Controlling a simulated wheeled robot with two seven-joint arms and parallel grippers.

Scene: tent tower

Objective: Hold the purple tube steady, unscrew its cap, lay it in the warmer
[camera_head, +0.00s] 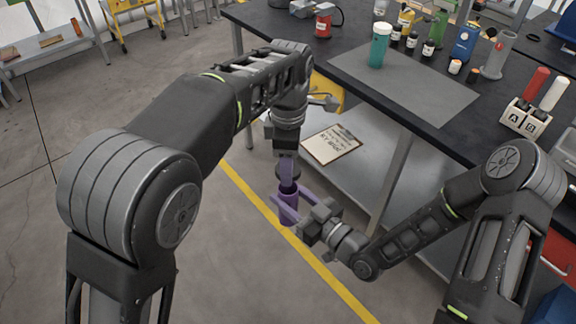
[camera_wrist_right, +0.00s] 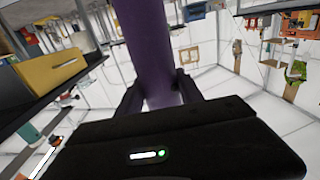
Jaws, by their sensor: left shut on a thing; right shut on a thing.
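The purple tube (camera_head: 288,212) is upright in the air in front of the workbench. My right gripper (camera_head: 290,207) reaches it from the right and is shut on its body. In the right wrist view the tube (camera_wrist_right: 148,50) stands between the two dark fingers of this gripper (camera_wrist_right: 160,95). My left gripper (camera_head: 288,174) comes down from above and is shut at the tube's top, on the dark cap (camera_head: 289,187). The fingers partly hide the cap, and I cannot tell whether it is apart from the tube. I cannot tell for sure which thing is the warmer.
The dark workbench (camera_head: 364,92) carries a grey mat (camera_head: 420,95), a teal bottle (camera_head: 378,50), several small bottles, and a white block marked A and B (camera_head: 524,120) holding a red and a white stick. A clipboard (camera_head: 331,144) lies on the lower shelf. Open floor lies left.

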